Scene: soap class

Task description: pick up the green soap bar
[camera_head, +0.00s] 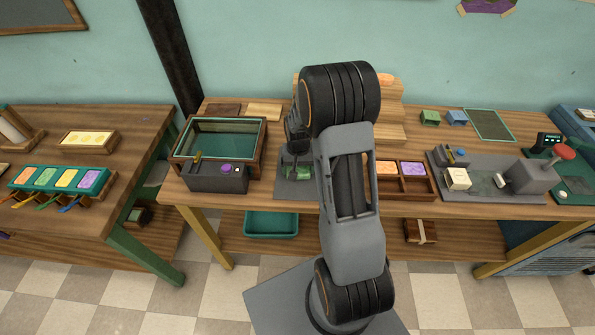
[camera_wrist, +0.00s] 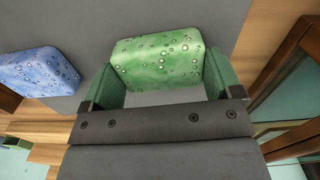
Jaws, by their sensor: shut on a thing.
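The green soap bar (camera_wrist: 157,55), speckled with bubbles, is between the two green fingers of my gripper (camera_wrist: 162,80) in the wrist view. The fingers are shut on its sides. A grey surface lies behind the bar; I cannot tell whether the bar touches it. In the head view my gripper (camera_head: 298,165) points down over the grey mat beside the black box, with a bit of green showing at its tip. My arm hides part of the bench there.
A blue soap bar (camera_wrist: 38,70) lies left of the green one in the wrist view. In the head view, a water tank (camera_head: 262,150) and black box (camera_head: 217,180) stand left of my gripper. A wooden tray (camera_head: 418,186) with orange and purple bars is right.

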